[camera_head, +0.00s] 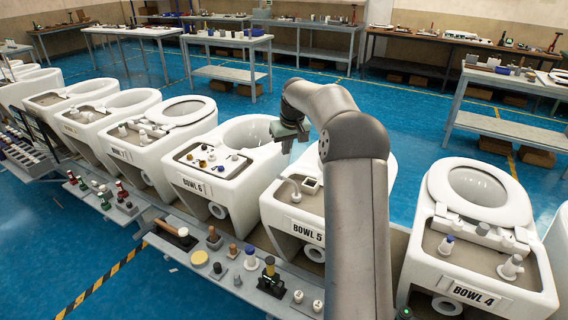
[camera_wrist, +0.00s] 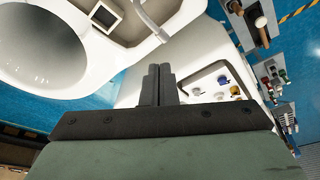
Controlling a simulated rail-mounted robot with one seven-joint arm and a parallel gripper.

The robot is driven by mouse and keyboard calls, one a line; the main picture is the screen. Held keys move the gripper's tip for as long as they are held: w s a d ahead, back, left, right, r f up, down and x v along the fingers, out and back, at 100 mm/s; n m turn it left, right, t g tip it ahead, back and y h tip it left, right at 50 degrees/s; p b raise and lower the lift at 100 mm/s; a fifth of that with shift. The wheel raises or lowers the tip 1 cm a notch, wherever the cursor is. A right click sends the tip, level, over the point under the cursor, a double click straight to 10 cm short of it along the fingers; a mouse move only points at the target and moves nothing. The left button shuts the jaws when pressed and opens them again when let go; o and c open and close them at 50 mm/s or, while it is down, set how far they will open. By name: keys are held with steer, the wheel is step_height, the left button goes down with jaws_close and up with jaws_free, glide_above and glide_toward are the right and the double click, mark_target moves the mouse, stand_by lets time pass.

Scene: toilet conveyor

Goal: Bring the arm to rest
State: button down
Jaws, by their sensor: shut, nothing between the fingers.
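My gripper (camera_head: 303,132) is at the end of my grey arm, which rises in the right middle of the head view and bends left above bowl 5. In the wrist view my gripper (camera_wrist: 158,72) shows its two fingers pressed together with nothing between them. The gripper hangs in the air over the gap between bowl 6 (camera_head: 212,197) and bowl 5 (camera_head: 290,222). My arm hides much of bowl 5 in the head view. In the wrist view an open toilet bowl (camera_wrist: 45,50) lies at the left, apart from the fingers.
Bowl 4 (camera_head: 480,272) stands right of my arm, with its seat on. More toilets line up at the left. A narrow grey parts shelf (camera_head: 185,262) with several fittings runs along the front. Workbenches (camera_head: 150,32) stand at the back. Blue floor (camera_head: 420,120) is open behind the row.

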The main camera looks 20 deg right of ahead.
steer(key=v, duration=0.8)
steer(key=s+a, duration=0.7)
steer(key=a, duration=0.2)
steer(key=s+a+f+g, duration=0.1)
steer(key=s+a+f, duration=0.2)
steer(key=s, duration=0.7)
steer(key=s+a+f, duration=0.4)
steer(key=s, duration=0.7)
steer(key=s+a+f+g, duration=0.1)
steer(key=s+a+f, duration=0.3)
steer(key=s, duration=0.7)
steer(key=shift+a+g+b, duration=0.3)
steer(key=shift+a+b, duration=0.05)
steer(key=c, duration=1.7)
jaws_free()
steer(key=shift+s+a+f, duration=0.1)
steer(key=shift+s+f, duration=0.2)
steer(key=shift+s, duration=0.3)
steer(key=o, duration=0.3)
steer(key=shift+s+f, duration=0.15)
steer(key=shift+o, duration=0.2)
